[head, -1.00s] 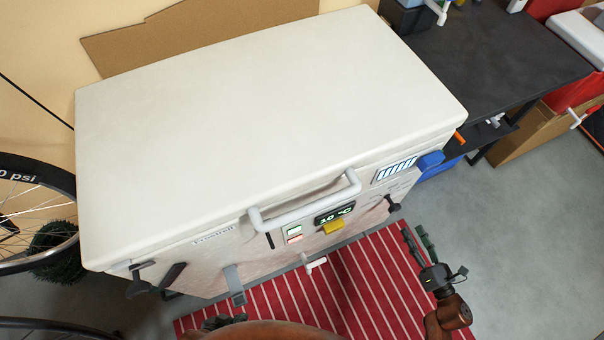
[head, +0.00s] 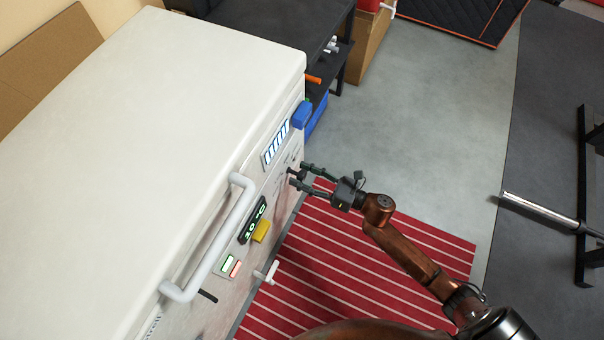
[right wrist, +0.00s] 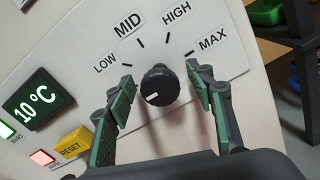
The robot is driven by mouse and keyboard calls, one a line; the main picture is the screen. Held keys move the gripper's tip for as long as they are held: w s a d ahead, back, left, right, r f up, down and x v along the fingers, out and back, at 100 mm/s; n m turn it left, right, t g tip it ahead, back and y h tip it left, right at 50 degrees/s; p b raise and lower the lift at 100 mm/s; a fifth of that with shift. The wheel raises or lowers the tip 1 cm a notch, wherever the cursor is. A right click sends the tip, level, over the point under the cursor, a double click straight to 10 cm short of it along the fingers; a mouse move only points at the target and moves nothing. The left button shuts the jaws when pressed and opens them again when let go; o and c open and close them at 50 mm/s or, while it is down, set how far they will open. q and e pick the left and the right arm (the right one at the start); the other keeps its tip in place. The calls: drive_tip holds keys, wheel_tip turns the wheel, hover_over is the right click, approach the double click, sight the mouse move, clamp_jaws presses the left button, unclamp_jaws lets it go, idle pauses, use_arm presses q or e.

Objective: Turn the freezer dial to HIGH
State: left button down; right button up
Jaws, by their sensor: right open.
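The freezer dial (right wrist: 159,86) is a round black knob on a white plate, seen closely in the right wrist view. LOW, MID, HIGH (right wrist: 176,13) and MAX labels with black ticks arc above it. Its short white mark sits at the lower left of the knob, pointing away from HIGH. My right gripper (right wrist: 160,77) is open, with one finger on each side of the dial; contact cannot be made out. In the head view my right gripper (head: 301,175) is at the front of the white chest freezer (head: 180,100), near its far right corner. My left gripper is out of view.
A 10 °C display (right wrist: 38,104) and yellow RESET button (right wrist: 73,142) are left of the dial. The freezer handle (head: 205,240) sticks out. A red striped mat (head: 340,265) lies in front. A barbell end (head: 540,212) is at right, with clear grey floor between.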

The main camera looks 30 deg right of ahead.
drive_tip(key=shift+c, duration=0.2)
drive_tip(key=c, duration=1.1)
